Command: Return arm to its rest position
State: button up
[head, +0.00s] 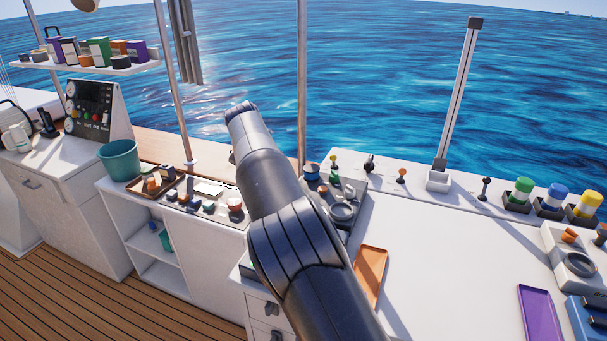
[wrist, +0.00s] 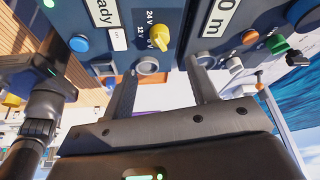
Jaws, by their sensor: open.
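My arm (head: 290,235) rises from the bottom of the head view and reaches up and left over the white counter. Its dark, segmented links end in a rounded grey part in front of the water. My gripper cannot be made out in the head view. In the wrist view my gripper (wrist: 162,68) shows two grey fingers spread apart, with nothing held between them. Beyond the fingers are blue-grey panels with a yellow knob (wrist: 159,36) marked 24 V and 12 V, and round metal rings. I cannot tell whether a finger touches a panel.
An orange tray (head: 371,274) and a purple tray (head: 540,314) lie on the white counter (head: 450,270). A pale post (head: 458,95) stands at its back edge. A teal bucket (head: 119,158) and a gauge panel (head: 92,108) stand left. Much of the counter's middle is clear.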

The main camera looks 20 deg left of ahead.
jog(key=w+d+r+n+y, duration=0.1)
jog(key=d+r, duration=0.3)
jog(key=d, duration=0.5)
jog(key=w+d+r+n+y, duration=0.15)
jog(key=d+r, duration=0.25)
jog(key=d, duration=0.5)
jog(key=s+d+r+n+y, duration=0.1)
jog(key=s+d+r+n, duration=0.15)
jog(key=d, duration=0.45)
jog(key=s+d+r+n+y, duration=0.1)
jog(key=s+d+r, duration=0.15)
jog(key=d, duration=0.45)
jog(key=s+d+n+t, duration=0.2)
jog(key=s+d+n, duration=0.2)
jog(key=s+d, duration=0.85)
jog(key=s+d+f+n+t, duration=0.2)
jog(key=s+f+n, duration=0.2)
jog(key=s+f, duration=0.3)
jog(key=s, duration=0.5)
jog(key=shift+s+d+n, duration=0.3)
